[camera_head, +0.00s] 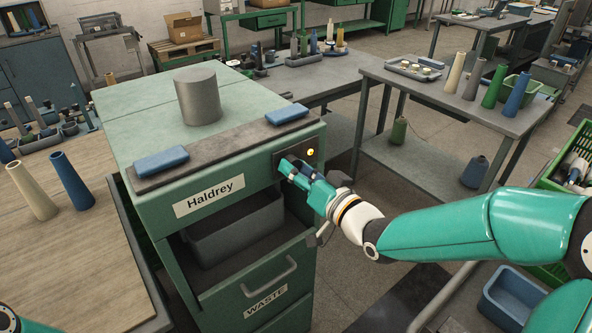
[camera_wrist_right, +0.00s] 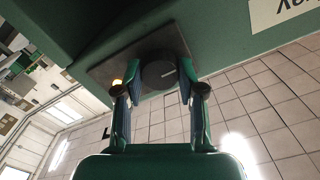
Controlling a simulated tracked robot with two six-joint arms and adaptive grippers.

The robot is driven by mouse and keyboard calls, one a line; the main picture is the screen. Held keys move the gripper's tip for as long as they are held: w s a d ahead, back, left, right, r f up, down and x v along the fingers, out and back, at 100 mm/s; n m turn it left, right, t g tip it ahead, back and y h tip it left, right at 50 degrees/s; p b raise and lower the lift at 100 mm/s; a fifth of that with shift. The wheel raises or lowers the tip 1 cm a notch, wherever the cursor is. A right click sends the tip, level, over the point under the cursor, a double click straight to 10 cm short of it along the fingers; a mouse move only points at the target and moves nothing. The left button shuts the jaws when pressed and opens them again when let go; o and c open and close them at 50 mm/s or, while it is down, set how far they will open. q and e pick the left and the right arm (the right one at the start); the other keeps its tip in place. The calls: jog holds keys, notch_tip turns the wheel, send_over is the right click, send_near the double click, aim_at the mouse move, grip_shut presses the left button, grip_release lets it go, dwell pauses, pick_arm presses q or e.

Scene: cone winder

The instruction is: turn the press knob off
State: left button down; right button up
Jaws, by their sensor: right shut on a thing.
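The green Haldrey press (camera_head: 150,205) stands left of centre, with a dark control plate (camera_head: 318,145) at its right front corner. A yellow lamp (camera_head: 310,152) on the plate is lit; the lamp also shows in the wrist view (camera_wrist_right: 117,83). My right gripper (camera_head: 289,168) reaches the plate from the right. In the wrist view the round dark knob (camera_wrist_right: 158,76) sits between its two fingers, which are shut on it. A pale pointer line on the knob is visible. In the head view the gripper hides the knob. My left gripper is out of view.
Two blue pads (camera_head: 161,162) and a grey cylinder (camera_head: 198,95) rest on the press top. A grey bin (camera_head: 235,235) and a WASTE drawer (camera_head: 265,300) with a protruding handle are below the plate. A table with cones (camera_head: 455,100) stands to the right.

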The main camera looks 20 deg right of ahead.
jog(key=shift+f+n+b, duration=0.2)
jog(key=shift+n+b, duration=8.8)
jog(key=shift+b, duration=1.4)
jog(key=shift+a, duration=0.1)
jog(key=o, duration=1.1)
jog(key=shift+o, duration=0.2)
jog(key=shift+r, duration=0.1)
jog(key=shift+s, duration=0.1)
jog(key=v, duration=1.2)
